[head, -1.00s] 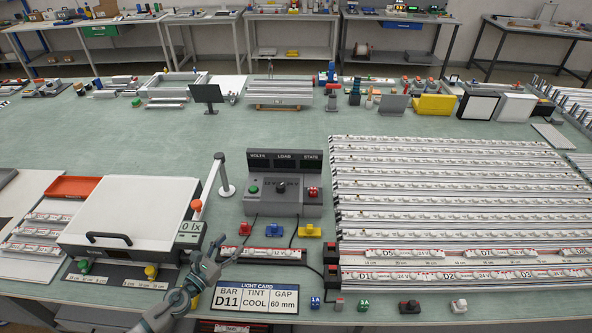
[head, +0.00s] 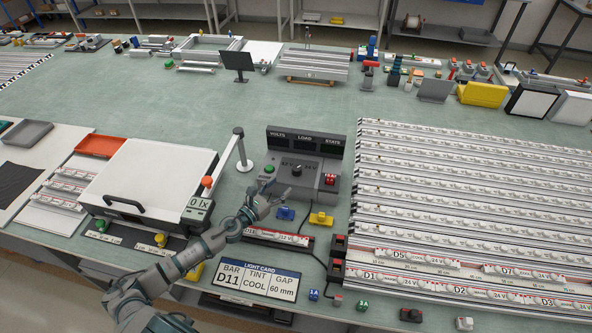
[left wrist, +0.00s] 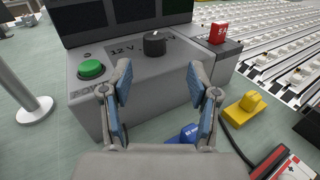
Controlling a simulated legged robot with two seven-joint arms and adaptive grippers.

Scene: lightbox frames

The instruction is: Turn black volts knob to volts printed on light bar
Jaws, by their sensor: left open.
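The black volts knob (head: 296,170) sits on top of the grey power box (head: 262,189), below its VOLTS, LOAD and STATE displays. In the left wrist view the knob (left wrist: 154,43) stands upright beside a printed "12 V" mark; its pointer setting is too small to tell. My left gripper (head: 272,193) is open and empty, in front of the box and short of the knob. Its two fingers (left wrist: 160,85) frame the box front in the wrist view. A light bar (head: 278,238) lies in front of the box, partly hidden by my gripper; its label seems to read "12 V". My right gripper is not in view.
A green button (left wrist: 91,68) and a red switch (head: 330,179) flank the knob. Blue (head: 286,213) and yellow (head: 320,218) blocks lie before the box. A thin post (head: 241,150) stands left of it. The light card (head: 256,280) reads D11, COOL, 60 mm. Bar racks fill the right.

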